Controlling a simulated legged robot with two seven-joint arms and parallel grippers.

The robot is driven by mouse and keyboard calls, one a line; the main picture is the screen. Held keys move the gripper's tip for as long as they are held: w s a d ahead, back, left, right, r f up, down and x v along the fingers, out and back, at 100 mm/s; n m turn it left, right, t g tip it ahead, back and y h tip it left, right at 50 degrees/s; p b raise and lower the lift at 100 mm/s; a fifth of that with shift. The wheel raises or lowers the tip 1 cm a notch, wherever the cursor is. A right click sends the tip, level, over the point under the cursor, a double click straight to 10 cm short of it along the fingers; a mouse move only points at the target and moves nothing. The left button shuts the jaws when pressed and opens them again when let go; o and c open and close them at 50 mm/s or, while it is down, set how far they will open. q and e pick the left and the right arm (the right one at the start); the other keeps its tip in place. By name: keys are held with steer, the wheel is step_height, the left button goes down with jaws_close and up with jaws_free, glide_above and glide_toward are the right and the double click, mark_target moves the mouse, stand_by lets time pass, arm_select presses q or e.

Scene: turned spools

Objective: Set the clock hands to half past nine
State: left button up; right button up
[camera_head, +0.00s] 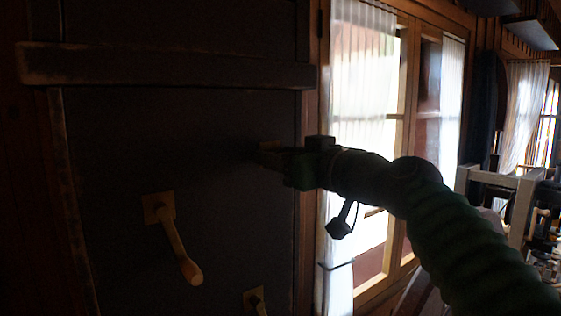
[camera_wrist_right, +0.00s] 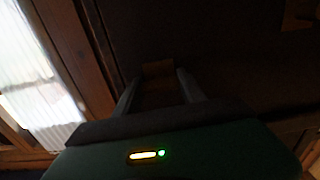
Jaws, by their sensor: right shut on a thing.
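My right gripper (camera_head: 272,158) reaches the right part of a dark upright panel (camera_head: 110,150) from the right. It is shut on a small wooden fitting (camera_head: 268,147), mostly hidden by the jaws in the head view. In the right wrist view, the fitting's brown wooden plate (camera_wrist_right: 158,69) shows between the two fingers (camera_wrist_right: 158,92). A wooden handle (camera_head: 180,243) on a square plate sticks out of the panel lower left, its rounded end down to the right. Another fitting (camera_head: 256,299) is cut off at the bottom edge. I see no clock face or numerals. My left gripper is not in view.
A thick wooden ledge (camera_head: 170,69) crosses the panel above the gripper. A bright window with white curtains (camera_head: 362,75) stands right of the panel. A grey frame (camera_head: 505,185) and cluttered small items stand at the far right. The panel is in deep shade.

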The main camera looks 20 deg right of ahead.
steer(key=o, duration=1)
steer(key=shift+r, duration=0.15)
steer(key=o, duration=0.4)
steer(key=shift+c, duration=0.2)
steer(key=shift+s+d+f, duration=0.15)
steer(key=shift+s+f, duration=0.05)
steer(key=shift+s, duration=0.05)
steer(key=b+v, duration=0.7)
steer(key=v, duration=0.9)
